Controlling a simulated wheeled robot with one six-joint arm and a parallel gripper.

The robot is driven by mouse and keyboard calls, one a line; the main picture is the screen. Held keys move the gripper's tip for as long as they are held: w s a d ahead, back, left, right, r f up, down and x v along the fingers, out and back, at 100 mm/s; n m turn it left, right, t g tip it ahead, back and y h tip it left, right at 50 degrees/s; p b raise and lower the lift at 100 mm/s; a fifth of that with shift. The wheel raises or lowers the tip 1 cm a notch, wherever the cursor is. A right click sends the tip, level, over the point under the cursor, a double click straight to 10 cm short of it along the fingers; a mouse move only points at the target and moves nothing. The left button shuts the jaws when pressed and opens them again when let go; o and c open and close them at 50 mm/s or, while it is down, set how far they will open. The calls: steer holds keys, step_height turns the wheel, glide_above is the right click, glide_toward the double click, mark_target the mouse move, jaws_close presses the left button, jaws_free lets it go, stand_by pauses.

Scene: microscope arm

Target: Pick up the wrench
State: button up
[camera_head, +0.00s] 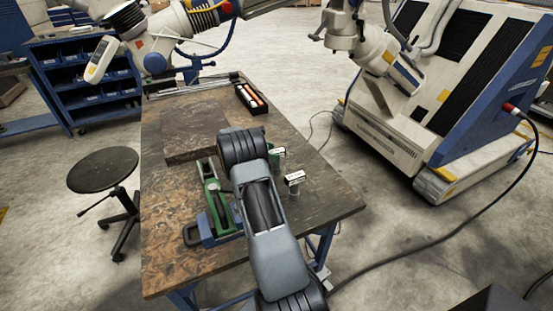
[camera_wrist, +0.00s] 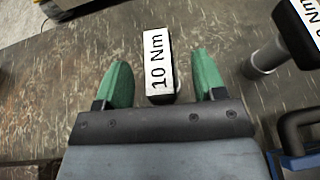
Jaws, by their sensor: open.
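In the wrist view my gripper (camera_wrist: 160,62) is open, with one green finger on each side of a dark block with a white "10 Nm" label (camera_wrist: 158,70). A gap shows between each finger and the block. A second labelled tool (camera_wrist: 265,57), with a dark head and a grey round shaft, is to the right, outside the fingers. No plain wrench shape is clear; these labelled tools may be wrenches. In the head view one labelled tool (camera_head: 294,180) stands on the table right of my arm. My arm hides most of my gripper there.
The table (camera_head: 175,270) has a clear front left area. A blue and green fixture (camera_head: 222,240) with a dark handle is left of my arm. A dark raised plate (camera_head: 190,135) and a black tray (camera_head: 242,92) with orange-topped items lie farther back. A stool (camera_head: 103,170) stands left.

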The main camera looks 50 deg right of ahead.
steer(key=shift+s+d+f, duration=0.25)
steer(key=shift+s+d, duration=0.05)
steer(key=shift+d, duration=0.3)
jaws_close()
